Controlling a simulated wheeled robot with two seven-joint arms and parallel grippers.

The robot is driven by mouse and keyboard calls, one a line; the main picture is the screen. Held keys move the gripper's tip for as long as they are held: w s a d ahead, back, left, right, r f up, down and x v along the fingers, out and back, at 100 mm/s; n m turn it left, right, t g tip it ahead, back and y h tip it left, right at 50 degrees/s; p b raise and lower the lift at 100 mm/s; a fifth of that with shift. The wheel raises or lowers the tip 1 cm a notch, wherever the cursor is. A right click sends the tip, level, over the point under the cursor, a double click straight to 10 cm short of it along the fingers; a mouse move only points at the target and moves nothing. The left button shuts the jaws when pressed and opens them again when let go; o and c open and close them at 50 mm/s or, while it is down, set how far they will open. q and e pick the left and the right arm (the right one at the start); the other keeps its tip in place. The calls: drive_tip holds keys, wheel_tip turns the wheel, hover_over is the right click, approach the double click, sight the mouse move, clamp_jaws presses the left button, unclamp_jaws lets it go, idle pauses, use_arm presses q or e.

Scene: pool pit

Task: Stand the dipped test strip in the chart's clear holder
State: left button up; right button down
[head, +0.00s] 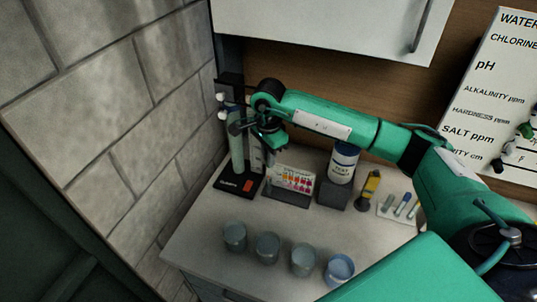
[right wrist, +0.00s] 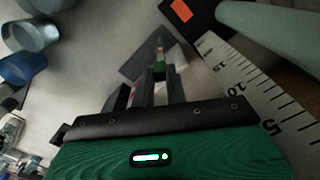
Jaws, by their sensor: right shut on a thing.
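My right gripper (head: 268,143) is above and just left of the chart, beside the tall clear cylinder. The holder is not clearly seen in the head view. My left gripper is not in view.
The tall cylinder (head: 236,152) on a black base (head: 235,186) stands close left, with a ruler (right wrist: 245,84) beside it. A test bottle (head: 343,163), a yellow tool (head: 370,187) and a small tray (head: 384,213) are right. Several cups (head: 267,248) line the front.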

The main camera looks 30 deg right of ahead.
drive_tip(key=shift+f+b, duration=1.8)
drive_tip(key=shift+f, duration=0.3)
drive_tip(key=shift+f+b, duration=0.5)
drive_tip(key=shift+f, duration=0.05)
drive_tip(key=c, duration=1.3)
unclamp_jaws()
drive_tip(key=shift+c, duration=0.2)
drive_tip(key=shift+r+p, duration=1.3)
drive_tip(key=shift+r, duration=2.25)
drive_tip(key=shift+s+f, duration=0.1)
